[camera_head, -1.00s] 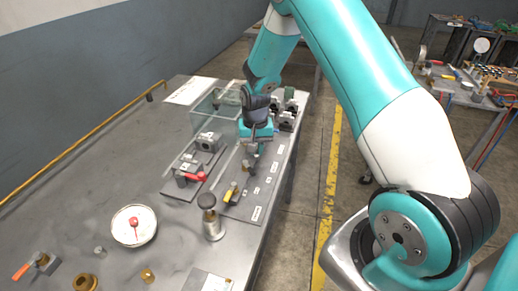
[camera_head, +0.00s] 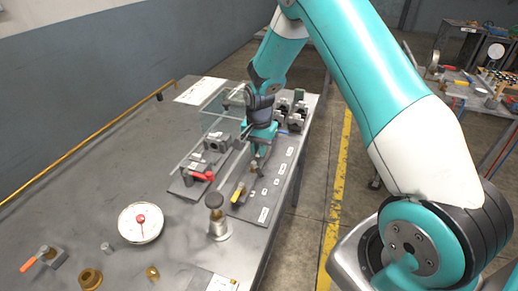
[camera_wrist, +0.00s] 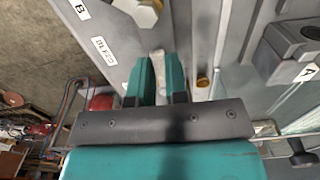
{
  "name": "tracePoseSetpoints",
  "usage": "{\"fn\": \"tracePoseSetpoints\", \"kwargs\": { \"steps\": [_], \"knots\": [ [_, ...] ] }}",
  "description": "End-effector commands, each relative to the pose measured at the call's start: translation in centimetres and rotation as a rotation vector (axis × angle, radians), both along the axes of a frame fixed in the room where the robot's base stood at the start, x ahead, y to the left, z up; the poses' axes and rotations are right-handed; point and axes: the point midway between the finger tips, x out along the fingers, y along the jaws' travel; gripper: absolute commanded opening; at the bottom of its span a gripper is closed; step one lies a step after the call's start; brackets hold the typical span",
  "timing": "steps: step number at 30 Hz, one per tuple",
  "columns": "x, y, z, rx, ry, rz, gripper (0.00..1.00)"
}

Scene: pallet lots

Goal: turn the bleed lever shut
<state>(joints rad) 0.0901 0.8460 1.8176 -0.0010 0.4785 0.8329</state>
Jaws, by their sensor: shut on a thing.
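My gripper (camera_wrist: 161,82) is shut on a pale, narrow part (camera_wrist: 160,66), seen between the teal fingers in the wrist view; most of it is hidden. In the head view my gripper (camera_head: 259,162) points down over a grey labelled plate (camera_head: 250,211) near the bench's right edge. I cannot tell for certain which lever is the bleed lever. A red-handled lever (camera_head: 203,176) sits on a block left of my gripper. A yellow-handled part (camera_head: 238,194) lies on the labelled plate, nearer the camera. An orange-handled lever (camera_head: 34,263) is at the bench's near left.
A clear-walled box (camera_head: 222,122) stands just left of my gripper. Dark clamp-like blocks (camera_head: 290,122) are behind it to the right. The bench's left part (camera_head: 90,180) is mostly clear.

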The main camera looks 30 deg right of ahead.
Motion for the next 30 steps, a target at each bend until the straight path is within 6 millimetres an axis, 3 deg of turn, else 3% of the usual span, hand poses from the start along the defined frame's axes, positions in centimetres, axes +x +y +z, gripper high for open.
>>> {"fn": "tracePoseSetpoints", "kwargs": {
  "steps": [6,7,10,22,26,30],
  "knots": [
    [0.0,-0.2,0.1,-0.004,0.0,-0.007,0.0],
    [0.0,-0.2,0.1,-0.004,0.0,-0.007,0.19],
    [0.0,-0.2,0.1,-0.003,-0.001,-0.005,0.4],
    [0.1,0.0,0.9,-0.001,-0.005,-0.001,0.4],
    [0.1,0.0,3.1,-0.002,-0.008,-0.001,0.4],
    [0.1,0.0,6.6,-0.002,-0.009,-0.001,0.4]
  ]
}}
